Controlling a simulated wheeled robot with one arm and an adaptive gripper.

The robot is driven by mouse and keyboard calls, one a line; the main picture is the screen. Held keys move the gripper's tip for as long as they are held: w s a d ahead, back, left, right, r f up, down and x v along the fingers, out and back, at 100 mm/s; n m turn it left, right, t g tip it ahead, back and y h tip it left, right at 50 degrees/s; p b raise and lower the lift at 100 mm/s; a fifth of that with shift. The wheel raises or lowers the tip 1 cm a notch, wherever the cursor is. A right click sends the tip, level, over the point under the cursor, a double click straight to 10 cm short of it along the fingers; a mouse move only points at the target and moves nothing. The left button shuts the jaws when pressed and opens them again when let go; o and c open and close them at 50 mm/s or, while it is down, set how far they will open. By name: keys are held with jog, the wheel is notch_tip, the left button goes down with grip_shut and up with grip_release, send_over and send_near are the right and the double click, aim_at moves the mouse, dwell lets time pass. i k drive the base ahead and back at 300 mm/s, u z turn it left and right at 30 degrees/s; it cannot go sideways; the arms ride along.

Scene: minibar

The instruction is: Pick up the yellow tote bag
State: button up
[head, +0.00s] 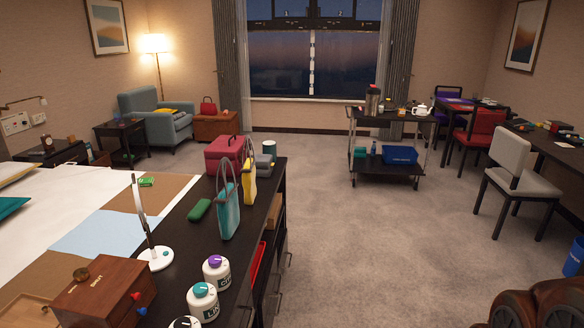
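The yellow tote bag (249,187) stands upright on the long dark cabinet (180,246), near its right edge, with its handles up. A teal tote bag (229,216) stands just in front of it and overlaps its left side in this view. A dark red case (223,150) and a grey item (265,162) are behind it. My gripper is not in view.
A green case (200,209), a white lamp (155,257), a wooden box (103,292) and white canisters (202,302) share the cabinet top. Open carpet (350,240) lies to its right. A cart (384,166) and grey chair (509,160) stand beyond.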

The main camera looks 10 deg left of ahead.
aim_at(248, 170)
jog(key=i, duration=3.4)
jog(key=u, duration=4.65)
